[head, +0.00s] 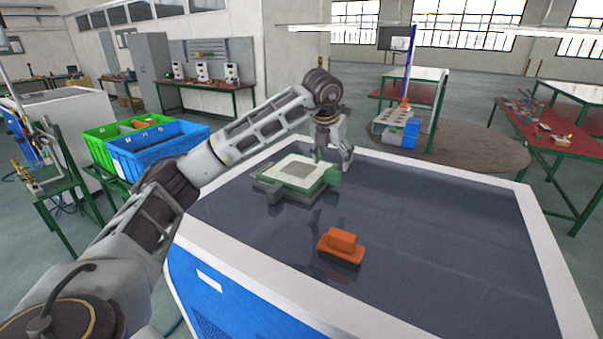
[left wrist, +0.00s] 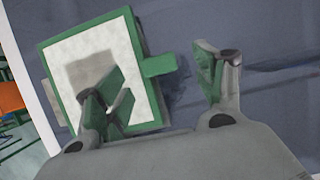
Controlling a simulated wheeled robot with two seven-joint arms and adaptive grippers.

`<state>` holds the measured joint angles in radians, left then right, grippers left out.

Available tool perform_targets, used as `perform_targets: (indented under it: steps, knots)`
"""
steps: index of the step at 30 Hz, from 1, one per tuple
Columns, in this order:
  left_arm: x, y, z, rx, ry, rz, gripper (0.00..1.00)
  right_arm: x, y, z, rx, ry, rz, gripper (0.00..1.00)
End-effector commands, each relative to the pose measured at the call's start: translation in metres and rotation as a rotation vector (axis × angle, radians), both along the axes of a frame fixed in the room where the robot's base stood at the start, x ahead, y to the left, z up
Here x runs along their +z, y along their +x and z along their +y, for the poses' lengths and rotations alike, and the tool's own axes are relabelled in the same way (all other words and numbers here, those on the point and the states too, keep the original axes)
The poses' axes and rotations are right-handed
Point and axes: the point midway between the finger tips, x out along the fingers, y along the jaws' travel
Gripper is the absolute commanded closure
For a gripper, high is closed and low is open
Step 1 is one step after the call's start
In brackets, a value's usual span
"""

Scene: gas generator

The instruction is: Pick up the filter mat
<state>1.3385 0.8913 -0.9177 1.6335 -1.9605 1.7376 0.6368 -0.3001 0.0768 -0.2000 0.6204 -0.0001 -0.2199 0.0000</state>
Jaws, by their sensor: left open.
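The filter mat (head: 300,172) is a white square pad in a green frame with a green tab on its right side. It lies on a grey-green base (head: 268,187) on the dark tabletop. In the left wrist view the mat (left wrist: 95,50) fills the upper left, with its tab (left wrist: 160,65) pointing right. My left gripper (head: 332,160) is open above the tab side of the mat. In the left wrist view my left gripper (left wrist: 163,75) has one finger over the white pad and the other right of the tab. Whether either finger touches cannot be told. My right gripper is out of view.
The right part of the tabletop is clear. Blue (head: 160,150) and green (head: 110,135) crates stand to the left, behind my left arm.

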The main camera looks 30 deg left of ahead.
Motion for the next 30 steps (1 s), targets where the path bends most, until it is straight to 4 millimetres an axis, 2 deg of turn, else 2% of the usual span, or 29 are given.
perform_targets:
  steps: [17,30]
  knots:
    - [-0.046,0.013,0.004,0.0,0.0,0.002,0.3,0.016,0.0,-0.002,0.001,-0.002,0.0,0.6]
    - [-0.049,0.014,0.004,0.0,0.0,0.001,0.3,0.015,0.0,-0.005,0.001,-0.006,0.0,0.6]
